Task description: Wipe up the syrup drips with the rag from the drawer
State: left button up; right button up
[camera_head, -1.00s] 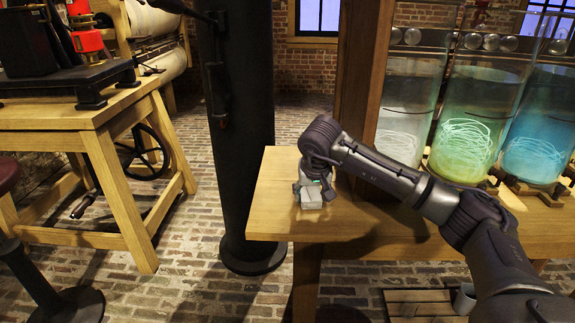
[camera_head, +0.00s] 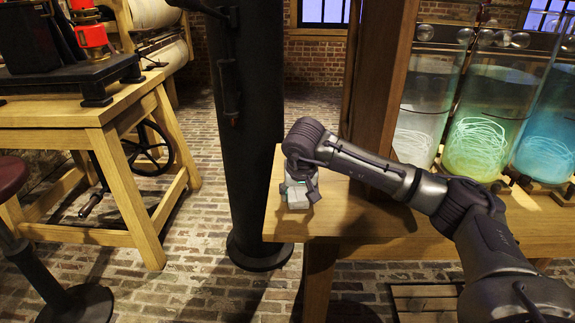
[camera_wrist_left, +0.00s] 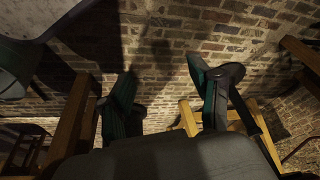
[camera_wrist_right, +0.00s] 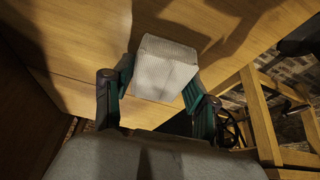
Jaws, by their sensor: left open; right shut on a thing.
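My right gripper (camera_head: 299,188) points down over the left end of the wooden table and is shut on a pale grey, block-shaped rag (camera_head: 297,197). In the right wrist view, the rag (camera_wrist_right: 165,65) sits between the two fingers, with bare tabletop behind it. It is on or just above the wood; I cannot tell which. My left gripper (camera_wrist_left: 166,98) is open and empty in the left wrist view, with brick floor beyond its fingers. It is outside the head view. I cannot make out syrup drips or the drawer.
Tall glass jars (camera_head: 490,110) with glowing coils stand on the table (camera_head: 350,222) at the right, behind a wooden post (camera_head: 385,80). A dark column (camera_head: 245,130) stands close to the table's left end. A wooden workbench (camera_head: 70,118) and a stool (camera_head: 10,180) are at the left.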

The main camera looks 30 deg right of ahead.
jog(key=shift+w+a+r, duration=0.15)
jog(key=shift+w+a, duration=0.05)
jog(key=shift+a, duration=0.05)
notch_tip(320, 180, up, 3)
jog(key=shift+s+d+p, duration=0.15)
jog(key=shift+p, duration=0.95)
jog(key=shift+r, duration=0.15)
jog(key=shift+r+p, duration=0.4)
jog(key=shift+p, duration=0.1)
jog(key=shift+r+p, duration=0.5)
jog(key=shift+r, duration=0.15)
jog(key=shift+r+p, duration=0.45)
jog(key=shift+r, duration=0.1)
pick_arm(q)
notch_tip(320, 180, down, 17)
jog(key=d+g, duration=0.1)
jog(key=shift+p, duration=0.45)
pick_arm(e)
jog(key=shift+r, duration=0.55)
